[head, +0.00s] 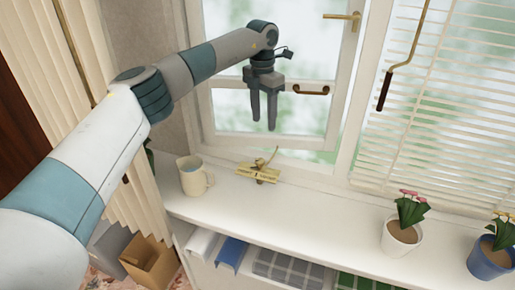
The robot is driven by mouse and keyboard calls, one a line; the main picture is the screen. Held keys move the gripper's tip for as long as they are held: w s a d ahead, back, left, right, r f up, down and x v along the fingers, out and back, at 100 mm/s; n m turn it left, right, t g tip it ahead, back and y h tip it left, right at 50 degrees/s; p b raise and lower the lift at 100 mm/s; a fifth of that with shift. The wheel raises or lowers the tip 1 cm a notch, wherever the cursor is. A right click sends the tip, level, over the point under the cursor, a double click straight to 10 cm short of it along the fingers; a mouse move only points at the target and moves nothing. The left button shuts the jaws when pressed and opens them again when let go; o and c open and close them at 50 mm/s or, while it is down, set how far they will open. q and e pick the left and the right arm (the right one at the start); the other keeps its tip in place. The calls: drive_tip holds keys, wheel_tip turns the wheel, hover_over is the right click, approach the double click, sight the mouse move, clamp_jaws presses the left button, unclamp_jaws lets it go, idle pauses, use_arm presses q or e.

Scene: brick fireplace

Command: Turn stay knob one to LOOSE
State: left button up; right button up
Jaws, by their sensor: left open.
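The stay knob (264,160) is a small brass piece on the window sill, standing at a yellow label plate (257,173) with dark lettering too small to read fully. I cannot tell which way the knob is set. My left gripper (264,127) points downward in front of the window, above the knob and apart from it. Its two dark fingers are parted with nothing between them. My right gripper is not in view.
A cream mug (194,176) stands left of the plate. A white pot with pink flowers (402,237) and a blue pot (490,257) stand to the right. A brass window handle (345,16) and a hanging crank (402,66) are near. The sill between plate and pots is clear.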

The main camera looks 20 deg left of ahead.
sight(260, 160)
use_arm(q)
drive_tip(key=f+p, duration=0.1)
drive_tip(key=f, duration=0.4)
drive_tip(key=f+p, duration=0.2)
drive_tip(key=f, duration=0.2)
drive_tip(key=a+f+p, duration=0.1)
drive_tip(key=f+p, duration=0.1)
drive_tip(key=f, duration=0.3)
drive_tip(key=shift+w+f, duration=0.1)
drive_tip(key=shift+f, duration=0.25)
drive_tip(key=shift+a+f+p, duration=0.1)
drive_tip(key=shift+f+p, duration=0.25)
drive_tip(key=shift+f, duration=0.4)
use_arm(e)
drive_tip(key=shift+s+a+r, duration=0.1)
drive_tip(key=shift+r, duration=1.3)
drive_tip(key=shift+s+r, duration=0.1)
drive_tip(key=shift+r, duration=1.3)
use_arm(q)
drive_tip(key=c, duration=1.1)
